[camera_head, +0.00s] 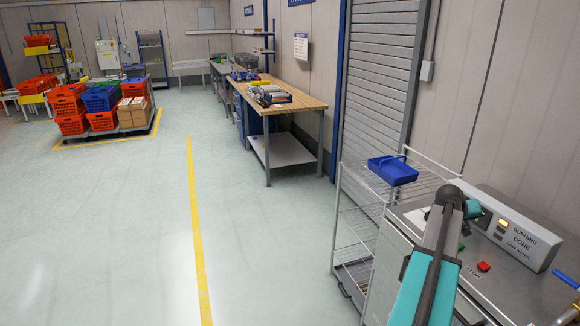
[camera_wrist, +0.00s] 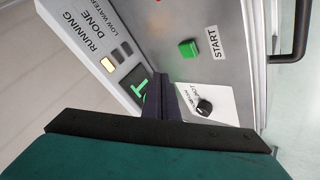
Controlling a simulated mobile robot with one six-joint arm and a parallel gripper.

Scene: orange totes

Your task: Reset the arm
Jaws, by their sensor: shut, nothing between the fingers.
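My gripper (camera_wrist: 160,85) shows in the wrist view with its dark fingers shut together and nothing between them. It is over the top of a steel machine (camera_wrist: 185,62), close to a panel (camera_wrist: 88,48) marked RUNNING, DONE and LOW WATER. A green button (camera_wrist: 188,48) beside a START label and a black knob (camera_wrist: 204,107) lie beyond the fingers. In the head view my teal and black arm (camera_head: 428,285) reaches up over the same machine (camera_head: 525,290). The fingers cannot be made out clearly there.
A wire rack (camera_head: 345,215) with a blue tray (camera_head: 393,170) on top stands left of the machine. A wooden-topped workbench (camera_head: 300,101) stands along the wall. The floor (camera_head: 110,240) left of the rack is clear.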

